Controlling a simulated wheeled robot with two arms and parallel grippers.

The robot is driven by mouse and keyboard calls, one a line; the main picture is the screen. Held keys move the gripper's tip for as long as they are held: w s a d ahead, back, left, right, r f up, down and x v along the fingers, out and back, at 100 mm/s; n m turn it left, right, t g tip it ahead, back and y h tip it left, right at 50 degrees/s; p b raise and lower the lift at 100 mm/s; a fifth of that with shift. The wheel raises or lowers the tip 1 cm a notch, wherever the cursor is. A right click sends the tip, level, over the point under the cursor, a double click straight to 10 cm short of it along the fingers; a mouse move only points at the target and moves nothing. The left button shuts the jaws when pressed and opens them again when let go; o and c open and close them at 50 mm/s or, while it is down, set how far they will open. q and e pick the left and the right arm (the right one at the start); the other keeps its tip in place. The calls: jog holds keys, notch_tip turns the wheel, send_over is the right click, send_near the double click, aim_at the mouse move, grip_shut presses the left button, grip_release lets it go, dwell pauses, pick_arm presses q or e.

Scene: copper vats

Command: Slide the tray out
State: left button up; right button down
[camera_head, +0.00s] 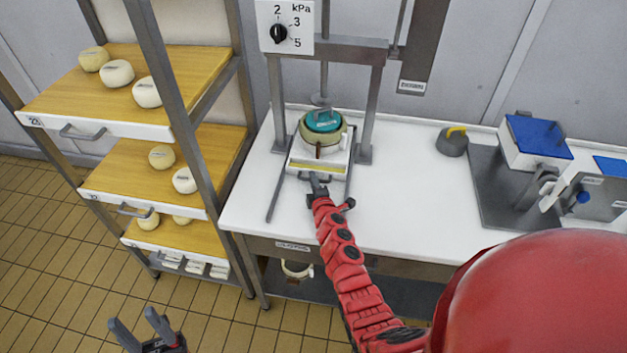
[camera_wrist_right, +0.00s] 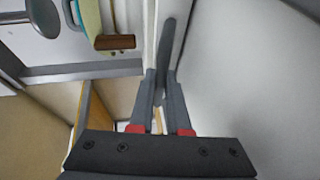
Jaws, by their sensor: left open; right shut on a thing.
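A small white tray (camera_head: 341,160) with a yellow strip sits under the grey press frame on the white bench. It bears a round pale mould with a turquoise lid (camera_head: 324,121) and a brown tap at its front. My right gripper (camera_head: 318,190) is at the tray's front and is shut on its grey handle. In the right wrist view the fingers (camera_wrist_right: 163,95) close around the grey handle bar (camera_wrist_right: 166,50). My left gripper (camera_head: 132,318) is open and empty above the tiled floor, apart from everything.
A rack at the left holds wooden-topped shelves (camera_head: 100,78) with pale cheeses and front handles. A dial panel (camera_head: 285,27) is on the press. Blue-topped blocks (camera_head: 538,135) and a grey weight (camera_head: 453,141) stand at the right. The bench front right of the tray is clear.

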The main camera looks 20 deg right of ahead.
aim_at(302, 235)
jog(key=shift+a, duration=0.1)
jog(key=shift+s+a, duration=0.4)
jog(key=shift+s, duration=0.1)
jog(key=s+a, duration=0.1)
jog(key=s, duration=0.1)
jog(key=s+a, duration=0.1)
jog(key=s, duration=0.1)
jog(key=s+a, duration=0.2)
jog(key=shift+f+p, duration=0.1)
jog(key=shift+p, duration=0.2)
jog(key=s+a+b, duration=0.1)
jog(key=s, duration=0.1)
jog(key=s+a+b, duration=0.1)
jog(key=s+a, duration=0.1)
jog(key=s, duration=0.1)
jog(key=s+a, duration=0.2)
jog(key=s, duration=0.1)
jog(key=shift+a+b, duration=0.15)
jog(key=shift+b, duration=0.25)
jog(key=shift+s+a, duration=0.4)
jog(key=shift+s, duration=0.25)
jog(key=c, duration=1.2)
grip_release()
jog(key=shift+o, duration=0.2)
